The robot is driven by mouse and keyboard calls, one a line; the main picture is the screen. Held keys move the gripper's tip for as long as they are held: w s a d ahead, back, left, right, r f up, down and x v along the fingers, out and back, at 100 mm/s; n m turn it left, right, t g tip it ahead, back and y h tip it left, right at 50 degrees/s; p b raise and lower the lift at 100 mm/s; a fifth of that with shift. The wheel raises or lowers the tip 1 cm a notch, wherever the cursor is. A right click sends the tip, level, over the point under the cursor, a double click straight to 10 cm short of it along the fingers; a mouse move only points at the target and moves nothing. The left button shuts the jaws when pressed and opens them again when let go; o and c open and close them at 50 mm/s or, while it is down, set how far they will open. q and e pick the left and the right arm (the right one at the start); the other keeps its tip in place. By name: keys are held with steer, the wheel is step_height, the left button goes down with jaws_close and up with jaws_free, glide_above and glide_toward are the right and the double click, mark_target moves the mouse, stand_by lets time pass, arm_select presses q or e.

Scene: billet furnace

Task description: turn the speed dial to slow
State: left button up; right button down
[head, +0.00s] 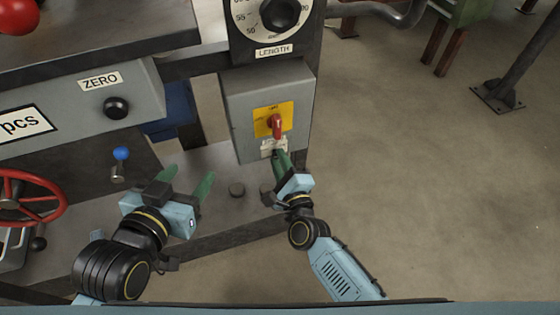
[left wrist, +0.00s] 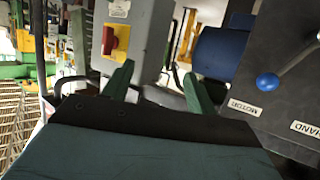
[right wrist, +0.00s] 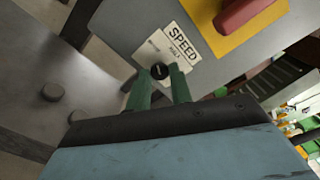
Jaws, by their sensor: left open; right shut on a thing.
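In the head view the right gripper (head: 281,156) hides the knob, below the pale label (head: 272,146). My left gripper (head: 188,180) is open and empty, apart from the box, to its lower left.
A red rotary switch (head: 277,125) on a yellow plate sits just above the SPEED label. The LENGTH dial (head: 284,13) is higher up. A blue-tipped lever (head: 121,154), a black ZERO knob (head: 116,108) and a red handwheel (head: 30,198) are at left. Open floor lies right.

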steer(key=c, duration=1.3)
jaws_free()
steer(key=shift+o, duration=0.2)
arm_select(q)
steer(key=s+a+f+g+y+p, duration=0.2)
steer(key=s+a+f+g, duration=0.3)
steer(key=s+f+g, duration=0.3)
steer(key=s+p, duration=0.1)
steer(key=s, duration=0.1)
steer(key=shift+s+f+n+g+y, duration=0.3)
steer(key=shift+f+g+y, duration=0.05)
steer(key=shift+g+y, duration=0.05)
arm_select(e)
steer(key=v, duration=1.3)
steer(key=shift+s, duration=0.2)
steer(key=shift+r, duration=0.1)
